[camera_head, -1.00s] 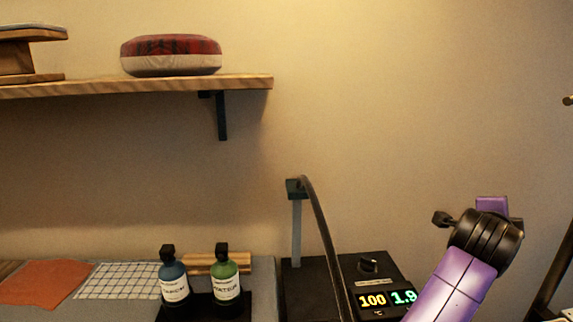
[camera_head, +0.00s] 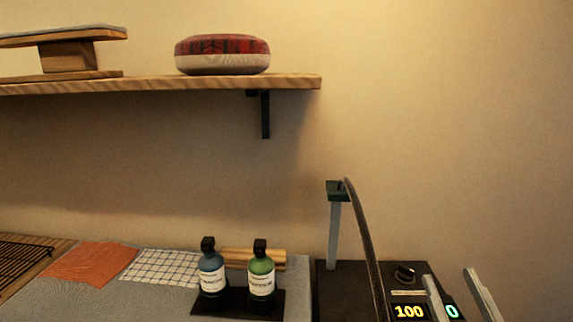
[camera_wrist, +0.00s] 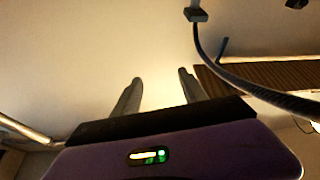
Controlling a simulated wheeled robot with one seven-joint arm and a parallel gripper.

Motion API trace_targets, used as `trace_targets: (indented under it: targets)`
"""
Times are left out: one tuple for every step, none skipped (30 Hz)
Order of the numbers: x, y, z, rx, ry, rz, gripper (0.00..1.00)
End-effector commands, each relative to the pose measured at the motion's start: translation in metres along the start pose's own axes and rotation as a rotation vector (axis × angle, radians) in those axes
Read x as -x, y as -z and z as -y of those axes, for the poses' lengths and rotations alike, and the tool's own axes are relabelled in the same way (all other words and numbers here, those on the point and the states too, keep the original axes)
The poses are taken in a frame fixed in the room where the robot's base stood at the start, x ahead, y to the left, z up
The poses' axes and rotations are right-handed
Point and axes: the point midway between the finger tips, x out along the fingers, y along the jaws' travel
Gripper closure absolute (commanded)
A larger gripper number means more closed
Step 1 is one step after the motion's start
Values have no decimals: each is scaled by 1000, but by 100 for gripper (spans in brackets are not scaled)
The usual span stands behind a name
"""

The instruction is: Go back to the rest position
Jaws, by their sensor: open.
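My gripper (camera_head: 451,276) shows at the lower right of the head view as two grey fingers, in front of the black control box. The wrist view shows the same gripper (camera_wrist: 160,76) from behind its purple body. Its two fingers stand apart, with only bare wall between them and nothing held. The rest of my arm is out of the head view.
A black box with a lit display (camera_head: 409,312) and an upright post with a hose (camera_head: 362,235) stands at right. Two bottles, blue (camera_head: 211,275) and green (camera_head: 261,277), stand left of it. A wooden shelf (camera_head: 200,84) overhangs the table. The wall at right is clear.

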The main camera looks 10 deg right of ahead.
Motion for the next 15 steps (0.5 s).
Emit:
trace_targets:
  targets:
    - [20, -6, 12, 10, 41, 18, 50]
    - [30, -9, 18, 13, 64, 24, 50]
    - [45, -12, 27, 14, 93, 35, 50]
    - [56, -14, 33, 14, 113, 44, 50]
    - [67, -16, 39, 10, 132, 52, 50]
    - [82, -18, 45, 7, 155, 67, 50]
    - [93, -20, 50, 0, 172, 79, 50]
    - [105, -22, 55, -4, 187, 91, 50]
    - [120, -23, 60, -16, 205, 109, 50]
    - [131, -24, 64, -26, 218, 124, 50]
    - [143, -26, 67, -34, 229, 140, 50]
    - [158, -28, 72, -51, 242, 165, 50]
    - [170, -28, 75, -64, 250, 183, 50]
    - [181, -29, 77, -78, 258, 204, 50]
    - [197, -30, 81, -99, 266, 234, 50]
